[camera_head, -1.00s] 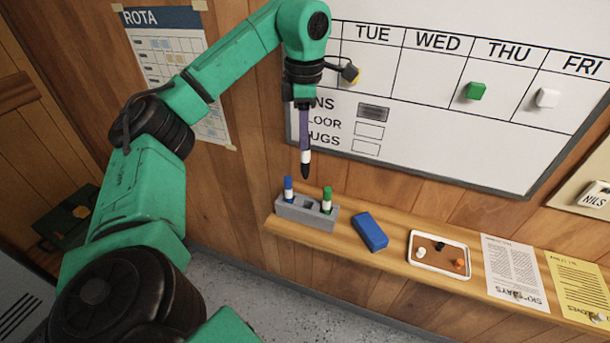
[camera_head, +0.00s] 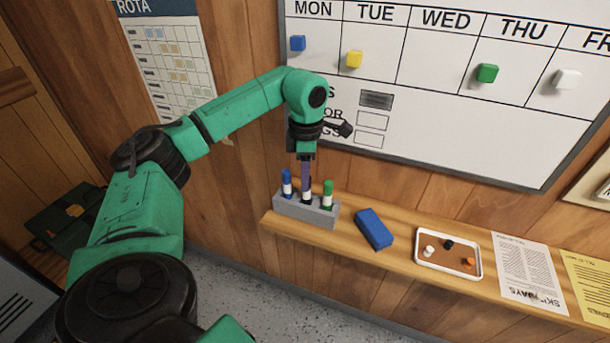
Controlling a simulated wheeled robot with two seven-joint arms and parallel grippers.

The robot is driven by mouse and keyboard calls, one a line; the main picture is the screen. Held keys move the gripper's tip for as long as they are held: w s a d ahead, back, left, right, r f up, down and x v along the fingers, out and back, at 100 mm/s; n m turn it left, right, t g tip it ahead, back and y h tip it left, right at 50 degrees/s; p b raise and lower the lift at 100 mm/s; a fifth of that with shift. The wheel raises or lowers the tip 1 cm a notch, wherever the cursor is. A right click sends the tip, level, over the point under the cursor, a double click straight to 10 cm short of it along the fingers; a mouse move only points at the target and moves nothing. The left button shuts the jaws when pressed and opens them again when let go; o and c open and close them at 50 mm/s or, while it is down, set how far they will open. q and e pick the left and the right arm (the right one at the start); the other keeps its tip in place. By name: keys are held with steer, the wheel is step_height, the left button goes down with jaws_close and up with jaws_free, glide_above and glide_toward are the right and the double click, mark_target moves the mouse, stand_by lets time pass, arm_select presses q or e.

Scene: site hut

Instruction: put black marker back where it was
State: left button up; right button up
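The black marker (camera_head: 306,196) is upright at the middle slot of the grey holder (camera_head: 318,216), between the blue marker (camera_head: 287,187) and the green marker (camera_head: 327,198). Its pale band shows just above the holder, and its black lower end is hidden by the holder. My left gripper (camera_head: 306,182) points down over the holder, its narrow fingers shut on the marker's upper part. My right gripper is not in view.
The holder stands at the left end of a wooden shelf (camera_head: 341,232). To its right are a blue eraser (camera_head: 374,229), a white-rimmed tray (camera_head: 420,262) with small magnets, and paper sheets (camera_head: 527,270). A whiteboard (camera_head: 430,140) hangs behind, above the shelf.

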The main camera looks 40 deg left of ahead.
arm_select(q)
steer(key=shift+o, duration=1.2)
steer(key=shift+r, duration=0.25)
step_height(320, 180, up, 4)
steer(key=shift+w+r+b, duration=0.1)
steer(key=shift+r+b, duration=0.1)
steer(key=shift+b, duration=0.25)
step_height(320, 180, up, 8)
steer(key=p, duration=0.3)
steer(key=shift+f+p, duration=0.25)
steer(key=shift+p, duration=0.05)
